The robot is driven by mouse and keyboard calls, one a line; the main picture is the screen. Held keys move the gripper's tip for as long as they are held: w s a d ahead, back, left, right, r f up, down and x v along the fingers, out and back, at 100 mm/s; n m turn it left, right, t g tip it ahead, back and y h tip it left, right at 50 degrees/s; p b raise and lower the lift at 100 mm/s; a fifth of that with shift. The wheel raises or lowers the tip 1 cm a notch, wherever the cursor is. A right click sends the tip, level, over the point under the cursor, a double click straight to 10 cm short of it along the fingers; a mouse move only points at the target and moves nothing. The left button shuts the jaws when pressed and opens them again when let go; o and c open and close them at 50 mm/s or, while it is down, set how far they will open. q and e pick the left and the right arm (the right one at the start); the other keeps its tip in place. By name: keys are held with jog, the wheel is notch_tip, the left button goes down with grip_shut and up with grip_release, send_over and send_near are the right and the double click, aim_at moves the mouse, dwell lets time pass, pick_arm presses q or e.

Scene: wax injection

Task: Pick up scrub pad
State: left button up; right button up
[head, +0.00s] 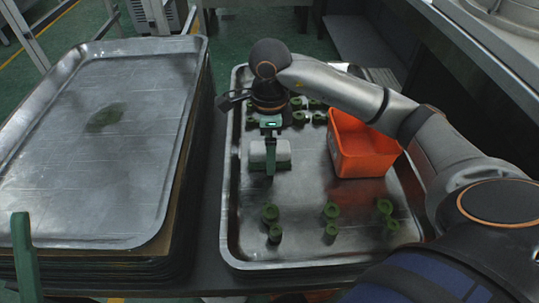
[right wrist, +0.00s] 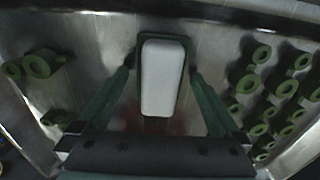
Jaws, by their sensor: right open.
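The scrub pad (head: 257,151) is a white block with a dark green base. It lies in the metal tray on the right, left of the orange bin. My right gripper (head: 270,160) is over the pad, and one green finger hides its middle in the head view. In the right wrist view the pad (right wrist: 163,80) shows whole between the two spread fingers of my right gripper (right wrist: 159,74), with a gap on each side. A green finger of my left gripper (head: 24,250) shows at the lower left edge; its opening cannot be seen.
The right tray (head: 233,200) has raised walls. An orange bin (head: 362,150) stands right of the pad. Several green ring-shaped parts (head: 331,212) stand near the front, and more are near the back. A stack of trays (head: 70,180) is at the left.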

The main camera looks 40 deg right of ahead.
jog(key=shift+f, duration=0.15)
jog(key=c, duration=1.3)
jog(key=shift+o, duration=0.2)
